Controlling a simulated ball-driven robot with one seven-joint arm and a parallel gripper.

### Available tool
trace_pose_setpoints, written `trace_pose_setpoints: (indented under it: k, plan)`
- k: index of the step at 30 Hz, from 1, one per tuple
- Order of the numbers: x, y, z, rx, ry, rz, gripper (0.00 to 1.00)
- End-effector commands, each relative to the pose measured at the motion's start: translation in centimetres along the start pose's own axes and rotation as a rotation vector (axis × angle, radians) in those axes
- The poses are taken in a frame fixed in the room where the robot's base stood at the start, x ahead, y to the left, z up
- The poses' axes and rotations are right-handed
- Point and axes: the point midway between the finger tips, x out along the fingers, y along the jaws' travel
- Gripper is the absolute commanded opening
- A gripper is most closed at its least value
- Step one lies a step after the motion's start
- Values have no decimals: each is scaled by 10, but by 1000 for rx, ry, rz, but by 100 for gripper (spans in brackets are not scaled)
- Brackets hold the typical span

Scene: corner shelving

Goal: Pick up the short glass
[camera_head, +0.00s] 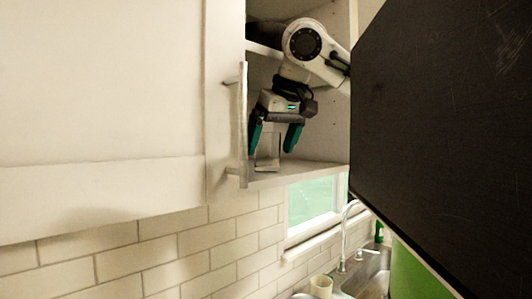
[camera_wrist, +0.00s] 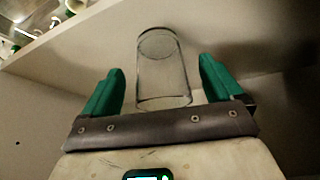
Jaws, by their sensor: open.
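The short glass (camera_head: 267,153) is clear and stands upright on the lower shelf of the open cabinet in the head view. In the wrist view the glass (camera_wrist: 162,75) shows between the two green fingers. My gripper (camera_head: 274,148) points down into the cabinet with its fingers apart, one on each side of the glass. I cannot tell how far down the glass the fingertips reach.
The cabinet shelf (camera_head: 300,170) has a side wall on the right and a handle (camera_head: 243,125) on the door at the left. A large dark panel (camera_head: 450,130) blocks the right of the head view. Below are a faucet (camera_head: 346,225) and a cup (camera_head: 321,286).

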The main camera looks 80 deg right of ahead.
Motion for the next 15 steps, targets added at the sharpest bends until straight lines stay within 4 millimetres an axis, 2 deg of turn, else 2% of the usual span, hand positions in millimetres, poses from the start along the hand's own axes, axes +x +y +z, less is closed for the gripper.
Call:
trace_pose_setpoints:
  k: [6,13,15]
  plan:
    - [21,1,0,1,0,0,93]
    - [23,0,0,1,0,0,93]
    - [23,0,0,1,0,0,87]
